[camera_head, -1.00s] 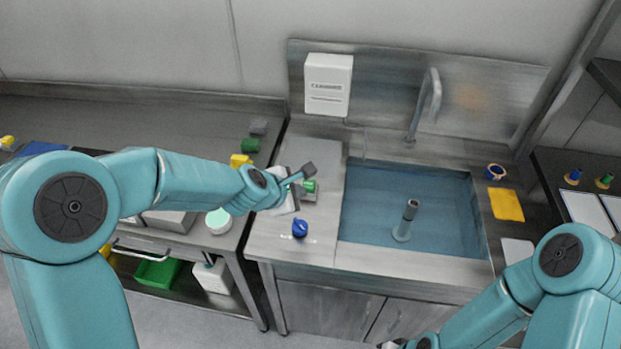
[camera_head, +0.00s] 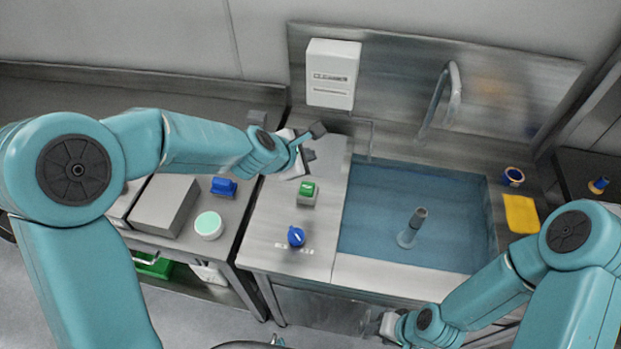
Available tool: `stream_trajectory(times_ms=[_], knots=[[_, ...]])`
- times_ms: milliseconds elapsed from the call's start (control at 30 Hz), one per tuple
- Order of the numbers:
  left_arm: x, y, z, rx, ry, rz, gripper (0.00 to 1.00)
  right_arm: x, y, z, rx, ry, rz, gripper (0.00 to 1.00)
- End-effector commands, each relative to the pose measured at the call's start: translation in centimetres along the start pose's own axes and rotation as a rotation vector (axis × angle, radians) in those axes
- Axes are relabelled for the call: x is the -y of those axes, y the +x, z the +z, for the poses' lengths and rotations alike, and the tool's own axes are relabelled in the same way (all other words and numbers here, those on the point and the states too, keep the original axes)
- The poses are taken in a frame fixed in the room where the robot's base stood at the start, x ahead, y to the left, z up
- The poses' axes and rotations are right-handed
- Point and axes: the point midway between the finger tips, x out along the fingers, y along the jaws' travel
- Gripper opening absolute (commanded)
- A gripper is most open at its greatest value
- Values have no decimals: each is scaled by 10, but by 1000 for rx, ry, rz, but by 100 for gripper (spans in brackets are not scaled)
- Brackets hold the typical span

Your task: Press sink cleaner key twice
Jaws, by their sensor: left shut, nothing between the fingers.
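A green key (camera_head: 307,188) on a small grey base stands on the steel counter left of the sink; it shows fully. A blue knob (camera_head: 296,237) sits nearer the front edge of that counter, with small pale labels beside it. My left gripper (camera_head: 312,144) is shut and empty, above the back part of the counter, behind the green key in the picture and apart from it. My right gripper (camera_head: 387,324) is low at the bottom, in front of the sink cabinet; its fingers are too small and partly hidden to judge.
The sink basin (camera_head: 375,225) holds an upright grey pipe (camera_head: 414,225) under a tall faucet (camera_head: 452,95). A white box (camera_head: 332,75) hangs on the backsplash. A yellow cloth (camera_head: 521,214) lies right of the basin. A blue object (camera_head: 223,187) and a round green-topped tub (camera_head: 208,225) stand on the left bench.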

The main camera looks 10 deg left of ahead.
Motion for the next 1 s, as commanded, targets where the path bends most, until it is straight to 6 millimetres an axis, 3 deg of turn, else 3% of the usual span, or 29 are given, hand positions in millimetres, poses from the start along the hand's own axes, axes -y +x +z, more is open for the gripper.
stream_trajectory(times_ms=[633,1000], knots=[[7,-2,-4,0,0,1,0,-2,4,0,1,0,0,43],[28,31,-26,0,0,0,0,-16,45,0,1,0,0,43]])
